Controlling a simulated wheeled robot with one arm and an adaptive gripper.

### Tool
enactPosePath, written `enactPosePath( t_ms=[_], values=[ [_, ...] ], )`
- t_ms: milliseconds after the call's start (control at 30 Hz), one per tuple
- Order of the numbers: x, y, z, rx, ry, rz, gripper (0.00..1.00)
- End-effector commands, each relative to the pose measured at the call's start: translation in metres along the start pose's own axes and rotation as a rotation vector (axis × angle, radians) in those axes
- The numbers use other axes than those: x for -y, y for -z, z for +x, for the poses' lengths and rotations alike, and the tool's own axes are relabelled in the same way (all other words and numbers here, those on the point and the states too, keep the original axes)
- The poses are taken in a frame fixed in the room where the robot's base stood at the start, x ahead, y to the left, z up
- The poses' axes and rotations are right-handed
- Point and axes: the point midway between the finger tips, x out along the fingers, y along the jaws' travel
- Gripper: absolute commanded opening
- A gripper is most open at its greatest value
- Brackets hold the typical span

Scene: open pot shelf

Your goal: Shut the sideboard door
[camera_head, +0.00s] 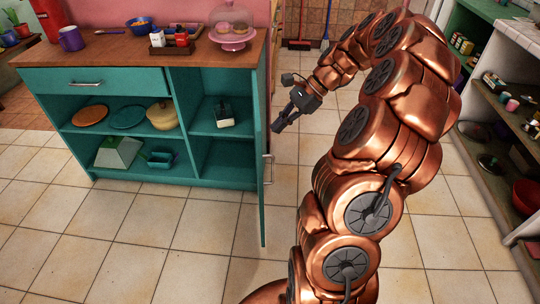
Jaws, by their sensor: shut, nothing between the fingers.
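The teal sideboard (120,188) stands at the left with a wooden top. Its door (260,205) is open at the right end, swung out toward me and seen nearly edge-on. The door's pale handle (268,168) shows on its right side. My gripper (277,129) is shut and empty, just right of the door's upper part. From this one view I cannot tell whether the fingertips touch the door. My copper arm reaches in from the lower right.
A cake stand (232,30) and a purple mug (71,39) stand on top. Shelves (500,120) line the right. Tiled floor in front is clear.

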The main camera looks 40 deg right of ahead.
Motion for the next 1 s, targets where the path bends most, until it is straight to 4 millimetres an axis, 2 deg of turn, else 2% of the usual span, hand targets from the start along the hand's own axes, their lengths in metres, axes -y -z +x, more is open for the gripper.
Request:
enactPosePath(
  t_ms=[33, 100, 200, 333, 467, 567, 667, 1000],
  values=[
    [0.001, 0.029, 0.0, 0.012, 0.031, 0.07, 0.0],
    [0.003, 0.056, -0.007, 0.028, 0.071, 0.154, 0.0],
    [0.002, 0.086, -0.015, 0.046, 0.113, 0.251, 0.0],
    [0.0, 0.109, -0.022, 0.061, 0.146, 0.324, 0.0],
    [0.0, 0.117, -0.022, 0.066, 0.157, 0.351, 0.0],
    [0.001, 0.117, -0.015, 0.066, 0.157, 0.351, 0.0],
    [0.003, 0.115, -0.003, 0.066, 0.155, 0.35, 0.0],
    [0.012, 0.113, 0.057, 0.066, 0.153, 0.348, 0.0]
  ],
)
